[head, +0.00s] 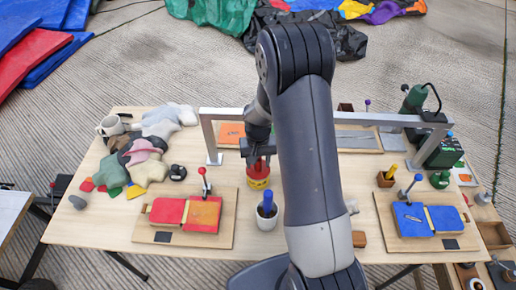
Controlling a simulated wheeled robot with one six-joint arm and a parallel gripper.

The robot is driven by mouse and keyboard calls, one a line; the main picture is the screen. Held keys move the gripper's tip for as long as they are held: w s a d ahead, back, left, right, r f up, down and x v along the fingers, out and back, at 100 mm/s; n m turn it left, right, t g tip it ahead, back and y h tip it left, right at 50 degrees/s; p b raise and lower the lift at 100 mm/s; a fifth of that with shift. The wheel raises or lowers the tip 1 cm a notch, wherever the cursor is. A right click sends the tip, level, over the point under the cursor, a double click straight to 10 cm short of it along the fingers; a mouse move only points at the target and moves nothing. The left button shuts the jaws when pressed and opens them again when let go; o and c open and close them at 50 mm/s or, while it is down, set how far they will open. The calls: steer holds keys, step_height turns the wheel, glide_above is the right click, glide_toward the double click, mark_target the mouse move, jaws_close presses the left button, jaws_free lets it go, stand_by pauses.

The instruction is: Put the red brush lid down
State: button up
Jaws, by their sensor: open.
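A small yellow and red pot (258,183) stands on the table near the middle, left of my arm. The red brush lid (259,165) appears to be the red part at the top of this pot, upright. My gripper (258,158) points down right over it, its fingers open around or just above the red part. My gripper hides part of the lid, and I cannot tell whether the fingers touch it. A white pot with a blue brush lid (268,201) stands just in front.
A red and orange block on a wooden board (145,236) lies front left, with a red-knobbed lever. A blue one lies at right. Cloth scraps (150,155) and a mug (112,125) fill the back left. A grey metal frame (210,135) spans the back.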

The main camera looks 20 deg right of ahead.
step_height(320, 180, up, 11)
steer(key=shift+r+b, duration=0.2)
steer(key=shift+b, duration=0.7)
steer(key=shift+f, duration=0.1)
steer(key=shift+f+p, duration=0.9)
steer(key=shift+f, duration=4.45)
steer(key=shift+f, duration=0.1)
